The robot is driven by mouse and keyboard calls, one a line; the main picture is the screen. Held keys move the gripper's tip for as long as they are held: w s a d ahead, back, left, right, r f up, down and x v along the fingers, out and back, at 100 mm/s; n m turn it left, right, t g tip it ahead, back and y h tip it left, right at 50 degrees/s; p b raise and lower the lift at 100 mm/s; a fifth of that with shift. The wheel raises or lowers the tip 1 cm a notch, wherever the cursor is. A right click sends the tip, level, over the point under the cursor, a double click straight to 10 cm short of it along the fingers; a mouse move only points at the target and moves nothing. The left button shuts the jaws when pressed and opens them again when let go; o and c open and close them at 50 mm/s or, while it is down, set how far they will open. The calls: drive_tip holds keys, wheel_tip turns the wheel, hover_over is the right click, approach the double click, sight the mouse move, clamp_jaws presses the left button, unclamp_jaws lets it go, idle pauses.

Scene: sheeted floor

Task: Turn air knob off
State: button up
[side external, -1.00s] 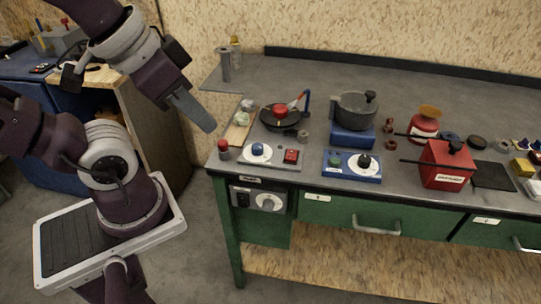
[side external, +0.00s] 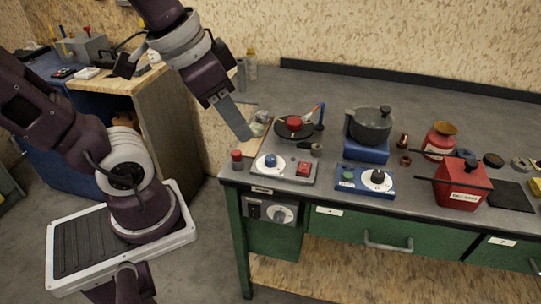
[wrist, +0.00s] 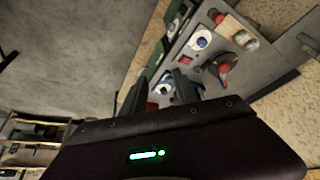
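A panel (side external: 252,212) on the bench front at the left carries a round grey knob (side external: 283,215). On the bench top above it, a grey box (side external: 290,178) has a blue knob (side external: 270,161) on a white dial. A blue box (side external: 352,187) has a black knob (side external: 378,177) on a white dial. I cannot read which one is the air knob. My gripper (side external: 243,130) is in the air by the bench's left end, pointing down, apart from all the knobs. In the wrist view my gripper (wrist: 159,92) is open and empty, its two dark fingers apart.
A red button (side external: 237,158), a red switch (side external: 304,169), a pan (side external: 296,127) and a grey pot (side external: 370,124) stand on the bench. A red box (side external: 462,185) is further right. A green drawer (side external: 350,222) is beside the panel. The floor before the bench is clear.

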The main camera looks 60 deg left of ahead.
drive_tip(key=shift+o, duration=1.2)
drive_tip(key=w+a+f+m+g, duration=0.2)
drive_tip(key=w+a+f, duration=0.2)
drive_tip(key=w, duration=0.5)
drive_tip(key=shift+a+f+m, duration=0.2)
drive_tip(key=shift+a+m, duration=0.1)
drive_tip(key=shift+a, duration=0.2)
drive_tip(key=m+g, duration=0.3)
hover_over(271, 158)
wheel_tip(271, 158, down, 13)
drive_tip(key=shift+r, duration=0.1)
drive_tip(key=shift+m, duration=0.3)
wheel_tip(271, 158, down, 8)
drive_tip(key=shift+a+r, duration=0.15)
drive_tip(key=shift+r, duration=0.05)
clamp_jaws()
